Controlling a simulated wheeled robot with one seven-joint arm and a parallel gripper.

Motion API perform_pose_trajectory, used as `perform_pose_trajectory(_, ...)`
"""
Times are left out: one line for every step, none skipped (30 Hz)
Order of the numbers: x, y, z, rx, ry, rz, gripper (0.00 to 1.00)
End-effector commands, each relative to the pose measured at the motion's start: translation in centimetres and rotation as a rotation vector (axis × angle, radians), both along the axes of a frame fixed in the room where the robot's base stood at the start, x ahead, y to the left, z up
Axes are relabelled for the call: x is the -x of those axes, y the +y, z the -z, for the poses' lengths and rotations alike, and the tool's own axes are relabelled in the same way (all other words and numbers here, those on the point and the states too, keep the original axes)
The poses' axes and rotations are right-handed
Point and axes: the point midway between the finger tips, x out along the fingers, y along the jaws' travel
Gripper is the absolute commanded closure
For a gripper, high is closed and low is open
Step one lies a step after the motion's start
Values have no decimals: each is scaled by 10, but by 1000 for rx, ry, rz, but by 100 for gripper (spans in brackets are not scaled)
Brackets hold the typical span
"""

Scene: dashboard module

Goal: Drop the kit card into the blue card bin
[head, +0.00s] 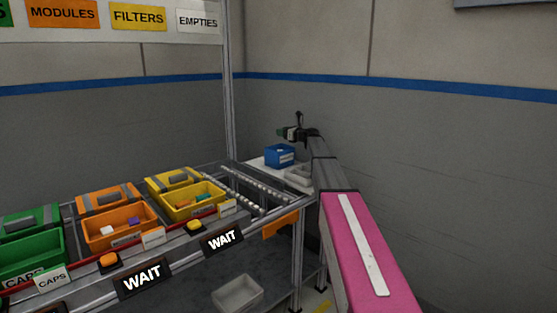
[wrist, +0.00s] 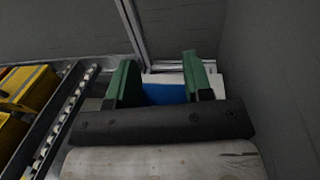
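The blue card bin (head: 280,156) stands on a white surface at the far end of the bench in the head view, with a pale label on its front. My gripper (head: 290,132) is above the bin, its arm reaching out from the right. In the wrist view the two green fingers of my gripper (wrist: 160,82) stand wide apart. Part of the blue bin (wrist: 165,94) shows between and below them. I see no kit card held between the fingers. I cannot make out the card in either view; the inside of the bin is hidden.
A pale tray (head: 299,174) sits right of the blue bin, partly behind my arm. A roller rack (head: 258,187) and a yellow bin (head: 193,203) lie to the left. A metal post (head: 229,95) and grey walls (head: 430,150) stand close behind and to the right.

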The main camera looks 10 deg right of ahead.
Motion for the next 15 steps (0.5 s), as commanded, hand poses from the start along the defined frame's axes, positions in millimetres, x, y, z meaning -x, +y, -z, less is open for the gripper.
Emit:
perform_pose_trajectory(0, 0, 0, 0, 0, 0, 54)
perform_pose_trajectory(0, 0, 0, 0, 0, 0, 54)
perform_pose_trajectory(0, 0, 0, 0, 0, 0, 54)
perform_pose_trajectory(1, -1, 0, 0, 0, 0, 54)
perform_pose_trajectory(1, -1, 0, 0, 0, 0, 54)
perform_pose_trajectory(2, -2, 0, 0, 0, 0, 54)
perform_pose_trajectory(4, -3, 0, 0, 0, 1, 54)
perform_pose_trajectory(5, -5, 0, 0, 0, 1, 54)
perform_pose_trajectory(8, -7, 0, 0, 0, 1, 54)
perform_pose_trajectory(10, -9, 0, 0, 0, 1, 54)
perform_pose_trajectory(13, -12, 0, 0, 0, 2, 54)
perform_pose_trajectory(17, -15, 0, 0, 0, 2, 54)
perform_pose_trajectory(20, -18, 0, 0, 0, 2, 54)
perform_pose_trajectory(24, -21, 0, 0, 0, 1, 54)
perform_pose_trajectory(28, -26, 0, 0, 0, 1, 54)
